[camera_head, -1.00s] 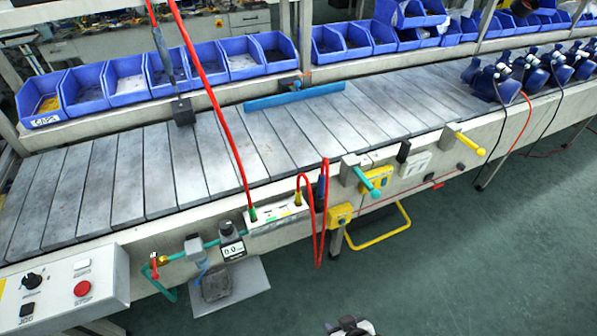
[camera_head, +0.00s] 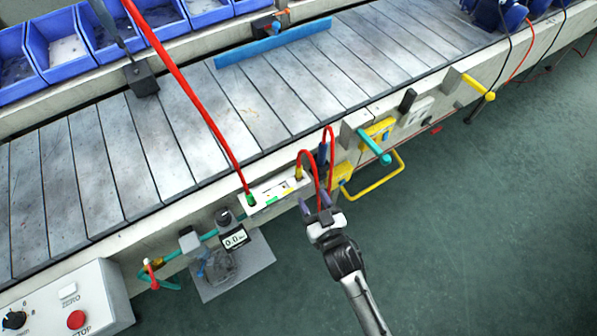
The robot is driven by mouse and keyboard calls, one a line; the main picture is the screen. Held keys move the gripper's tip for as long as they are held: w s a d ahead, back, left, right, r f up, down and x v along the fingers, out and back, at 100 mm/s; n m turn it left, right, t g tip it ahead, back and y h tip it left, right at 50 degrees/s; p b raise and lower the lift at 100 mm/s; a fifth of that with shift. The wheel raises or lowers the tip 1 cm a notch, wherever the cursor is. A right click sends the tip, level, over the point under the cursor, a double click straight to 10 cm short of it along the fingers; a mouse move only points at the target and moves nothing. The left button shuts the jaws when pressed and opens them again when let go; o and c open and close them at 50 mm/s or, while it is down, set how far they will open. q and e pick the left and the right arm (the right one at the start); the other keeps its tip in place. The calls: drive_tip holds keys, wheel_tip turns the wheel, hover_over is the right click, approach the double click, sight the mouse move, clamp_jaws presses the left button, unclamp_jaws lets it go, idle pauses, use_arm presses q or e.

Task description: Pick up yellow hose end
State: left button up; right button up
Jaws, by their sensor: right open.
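The yellow hose end (camera_head: 299,174) sits at the right end of the white port block (camera_head: 274,194) on the conveyor's front side. Its red hose (camera_head: 307,154) arches up from it and drops to the right. My right gripper (camera_head: 316,204) comes up from below with its fingers open. Its fingertips are below and slightly right of the yellow end, apart from it, and overlap the hanging hose in the picture. I cannot tell whether they touch the hose; its lower loop is hidden by the gripper. My left gripper is not in view.
A long red hose with a green end (camera_head: 250,199) meets the block's left end. A dark blue fitting (camera_head: 321,155) hangs beside the arched hose. A teal handle (camera_head: 374,146) and a yellow frame (camera_head: 376,178) stick out at right. A gauge (camera_head: 233,237) is at lower left.

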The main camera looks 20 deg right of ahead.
sight(300, 174)
drive_tip(key=w+b, duration=0.1)
drive_tip(key=w, duration=0.3)
drive_tip(key=shift+w+f, duration=0.1)
drive_tip(key=shift+w, duration=1.1)
drive_tip(key=shift+w+b, duration=0.45)
drive_tip(key=shift+w, duration=0.05)
drive_tip(key=w+b, duration=0.1)
drive_tip(key=w, duration=0.3)
drive_tip(key=shift+w+a, duration=0.15)
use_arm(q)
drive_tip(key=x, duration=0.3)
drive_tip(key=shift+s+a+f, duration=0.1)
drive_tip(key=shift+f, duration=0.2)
use_arm(e)
clamp_jaws()
drive_tip(key=shift+r, duration=0.2)
